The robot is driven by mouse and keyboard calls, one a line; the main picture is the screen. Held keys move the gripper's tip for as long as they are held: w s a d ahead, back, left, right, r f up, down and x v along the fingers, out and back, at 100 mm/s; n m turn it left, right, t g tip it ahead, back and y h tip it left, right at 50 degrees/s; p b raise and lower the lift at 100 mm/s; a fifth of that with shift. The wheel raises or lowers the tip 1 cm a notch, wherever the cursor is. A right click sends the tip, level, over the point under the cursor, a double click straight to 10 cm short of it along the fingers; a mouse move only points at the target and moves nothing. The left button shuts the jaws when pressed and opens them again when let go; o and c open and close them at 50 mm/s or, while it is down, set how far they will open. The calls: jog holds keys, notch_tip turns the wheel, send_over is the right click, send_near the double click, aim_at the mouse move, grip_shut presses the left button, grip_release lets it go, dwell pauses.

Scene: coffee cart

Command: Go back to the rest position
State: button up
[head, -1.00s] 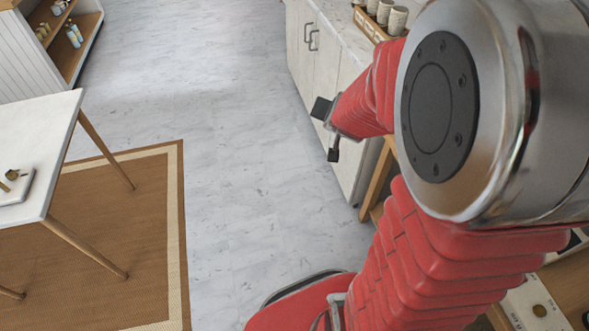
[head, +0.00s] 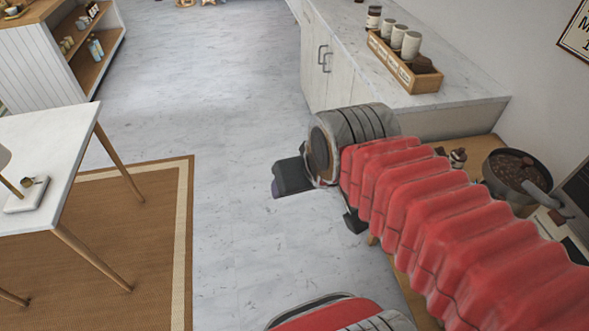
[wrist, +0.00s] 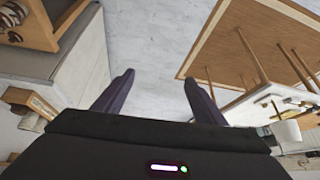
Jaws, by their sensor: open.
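My gripper (head: 320,200) is in the middle of the head view, at the end of my red-sleeved arm. Its two dark fingers are apart with nothing between them. It hangs over the bare floor, in front of the white cabinet. In the wrist view my gripper (wrist: 158,88) also shows its fingers spread, with only pale floor between and beyond them. Neither finger touches anything.
A white-topped table (head: 65,140) stands on a brown rug (head: 120,250) at left. The white counter (head: 460,100) at right bears a wooden tray (head: 410,80) with cups. A dark pan (head: 515,170) is on the wooden surface beside my arm. The grey floor (head: 215,90) is clear.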

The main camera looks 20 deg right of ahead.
jog(key=shift+s+a+r+n, duration=0.15)
jog(key=shift+s+n, duration=0.15)
jog(key=shift+s, duration=0.95)
jog(key=shift+c, duration=0.6)
